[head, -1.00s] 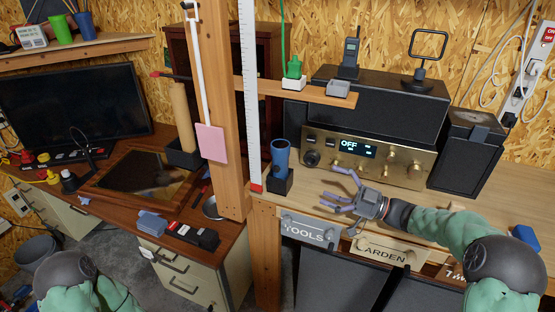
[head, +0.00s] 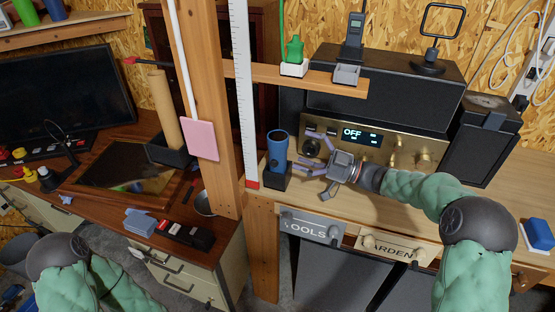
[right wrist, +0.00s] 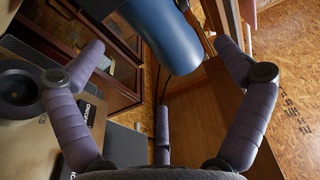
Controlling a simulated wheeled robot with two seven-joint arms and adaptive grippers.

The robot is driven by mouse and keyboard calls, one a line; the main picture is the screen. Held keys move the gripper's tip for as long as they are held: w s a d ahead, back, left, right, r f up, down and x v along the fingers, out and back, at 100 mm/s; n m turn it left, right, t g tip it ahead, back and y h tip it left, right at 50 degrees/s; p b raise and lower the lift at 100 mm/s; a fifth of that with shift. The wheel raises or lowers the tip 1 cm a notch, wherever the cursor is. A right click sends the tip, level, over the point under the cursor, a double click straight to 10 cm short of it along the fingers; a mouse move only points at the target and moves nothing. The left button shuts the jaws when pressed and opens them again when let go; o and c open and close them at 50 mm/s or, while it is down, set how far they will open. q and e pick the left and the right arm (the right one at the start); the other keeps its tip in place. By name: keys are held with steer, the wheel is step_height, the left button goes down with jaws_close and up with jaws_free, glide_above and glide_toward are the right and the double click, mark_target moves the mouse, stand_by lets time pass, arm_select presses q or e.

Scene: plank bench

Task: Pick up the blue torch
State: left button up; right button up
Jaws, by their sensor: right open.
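The blue torch (head: 278,148) stands upright in a small black holder (head: 277,180) on the wooden bench, beside the wooden post. In the right wrist view the torch (right wrist: 160,30) shows large at the top, ahead of the fingers and partly cut off by the frame. My right gripper (head: 312,160) is open and empty just right of the torch, its fingers pointing left toward it. In the right wrist view its fingers (right wrist: 165,65) are spread with the torch just beyond and between their tips. My left arm shows at the lower left, but its gripper is out of view.
A brass radio (head: 385,145) stands behind my right gripper, with a black speaker (head: 480,140) to its right. A wooden shelf (head: 260,74) with small items juts out above the torch. The post (head: 215,120) and white ruler (head: 243,100) stand close on the left.

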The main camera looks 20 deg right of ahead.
mark_target(284, 147)
steer(key=shift+b+x, duration=0.5)
steer(key=shift+x, duration=2.4)
steer(key=shift+r, duration=0.1)
steer(key=c, duration=1.3)
